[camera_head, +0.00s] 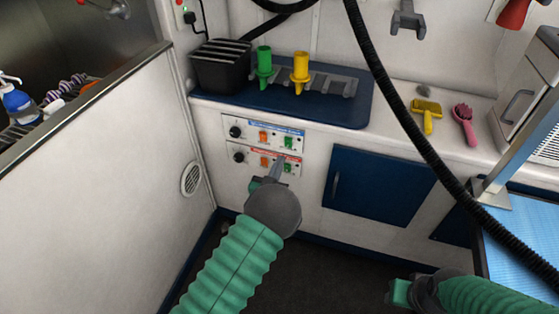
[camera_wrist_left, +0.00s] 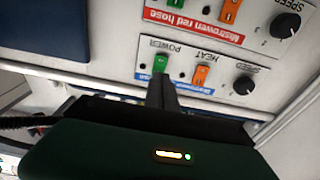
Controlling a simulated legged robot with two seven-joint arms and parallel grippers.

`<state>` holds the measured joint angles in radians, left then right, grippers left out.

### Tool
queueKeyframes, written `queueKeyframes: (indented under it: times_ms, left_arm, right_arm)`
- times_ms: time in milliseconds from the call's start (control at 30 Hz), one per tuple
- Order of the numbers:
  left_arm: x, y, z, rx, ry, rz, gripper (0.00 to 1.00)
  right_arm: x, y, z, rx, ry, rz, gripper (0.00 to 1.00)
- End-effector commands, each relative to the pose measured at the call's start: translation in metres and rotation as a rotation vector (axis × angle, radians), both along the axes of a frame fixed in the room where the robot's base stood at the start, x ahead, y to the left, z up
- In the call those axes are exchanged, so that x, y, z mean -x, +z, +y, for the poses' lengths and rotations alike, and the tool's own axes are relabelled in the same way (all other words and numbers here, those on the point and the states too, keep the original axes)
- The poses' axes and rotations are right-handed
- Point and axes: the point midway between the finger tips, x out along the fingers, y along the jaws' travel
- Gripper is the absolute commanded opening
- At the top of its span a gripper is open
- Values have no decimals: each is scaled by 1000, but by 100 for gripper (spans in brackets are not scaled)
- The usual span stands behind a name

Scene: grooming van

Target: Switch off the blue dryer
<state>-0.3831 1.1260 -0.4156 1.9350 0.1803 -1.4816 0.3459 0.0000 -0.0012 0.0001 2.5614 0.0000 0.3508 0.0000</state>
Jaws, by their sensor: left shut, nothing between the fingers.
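The blue-labelled dryer panel (camera_head: 276,129) is the upper of two on the white cabinet front. It has a black knob, an orange heat switch and a green power switch (camera_head: 288,142). The left wrist view shows this panel upside down, with its green power switch (camera_wrist_left: 161,64) just beyond my fingertips. My left gripper (camera_head: 279,161) is shut and empty, pointing at the panels. Its fingers (camera_wrist_left: 161,88) hide part of the blue label; I cannot tell if they touch the switch. My right gripper (camera_head: 400,292) is low at the right, its fingers not visible.
The red-labelled panel (camera_head: 275,155) sits directly below, with similar controls; it also shows in the left wrist view (camera_wrist_left: 193,25). A black hose (camera_head: 405,120) hangs across the right side.

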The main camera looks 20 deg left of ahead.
Motion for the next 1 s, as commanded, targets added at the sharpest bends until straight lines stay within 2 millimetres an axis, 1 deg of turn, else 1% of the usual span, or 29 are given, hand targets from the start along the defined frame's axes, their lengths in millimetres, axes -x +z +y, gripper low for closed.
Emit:
queueKeyframes:
  times_ms: [33, 167, 300, 433, 500, 600, 1000]
  left_arm:
    - [8, 1, 1, 0, 1, 4, 0]
    - [31, -1, 2, 0, 0, 5, 0]
    - [58, -3, 3, -1, 1, 4, 0]
    - [77, -7, 3, 0, 1, 4, 0]
    - [82, -7, 3, 0, 0, 2, 0]
    - [85, -8, 3, 0, 0, 1, 0]
    - [85, -8, 3, 0, 0, 1, 0]
  right_arm:
    - [-1, 6, 0, 0, 0, -2, 36]
    - [-1, 13, 0, 0, 0, -1, 36]
    - [-1, 20, 0, 0, 0, -1, 36]
    - [0, 23, 0, 0, 0, -1, 36]
    - [0, 24, 0, 0, 0, -1, 36]
    - [0, 24, 0, 0, 0, -1, 36]
    - [0, 23, 0, 0, 0, -1, 36]
